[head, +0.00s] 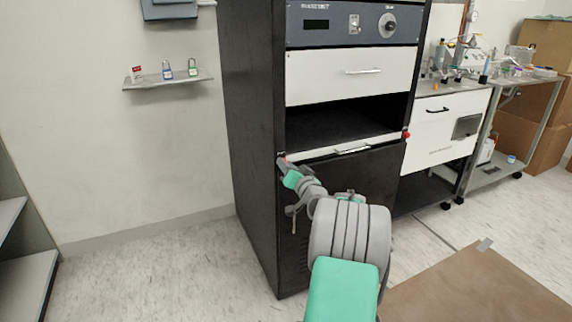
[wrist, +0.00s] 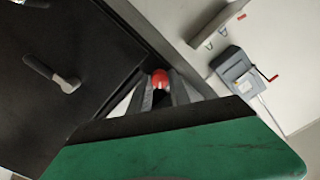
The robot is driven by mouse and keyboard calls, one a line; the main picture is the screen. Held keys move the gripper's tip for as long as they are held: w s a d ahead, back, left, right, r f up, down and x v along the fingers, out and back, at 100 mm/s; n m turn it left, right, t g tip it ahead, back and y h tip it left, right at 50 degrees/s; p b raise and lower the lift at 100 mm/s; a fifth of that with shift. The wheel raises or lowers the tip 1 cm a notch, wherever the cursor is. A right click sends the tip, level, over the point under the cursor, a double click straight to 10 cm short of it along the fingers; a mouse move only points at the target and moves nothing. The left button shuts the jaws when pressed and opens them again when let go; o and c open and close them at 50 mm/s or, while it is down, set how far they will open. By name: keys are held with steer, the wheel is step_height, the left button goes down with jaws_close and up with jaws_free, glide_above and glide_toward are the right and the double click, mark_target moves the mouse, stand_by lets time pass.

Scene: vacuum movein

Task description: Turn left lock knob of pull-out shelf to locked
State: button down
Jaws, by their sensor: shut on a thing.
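The black cabinet (head: 250,150) has a pull-out shelf (head: 340,148) with a white front edge and a handle. My gripper (head: 284,163) is at the left end of the shelf, by the cabinet's front left edge. In the wrist view my gripper (wrist: 161,92) is shut on the red left lock knob (wrist: 160,78), whose rounded top shows between the fingers. The rest of the knob is hidden by the fingers. A red right lock knob (head: 407,135) shows at the shelf's right end.
A dark opening (head: 335,122) lies above the shelf, below a white drawer (head: 345,77). A wall ledge (head: 168,80) with padlocks is at left. A grey box (wrist: 240,70) with a red lever is on the wall. A bench (head: 448,125) stands at right. The floor at left (head: 150,260) is clear.

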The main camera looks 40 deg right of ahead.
steer(key=shift+m+p, duration=2.35)
steer(key=shift+m, duration=2.25)
steer(key=c, duration=1.2)
jaws_free()
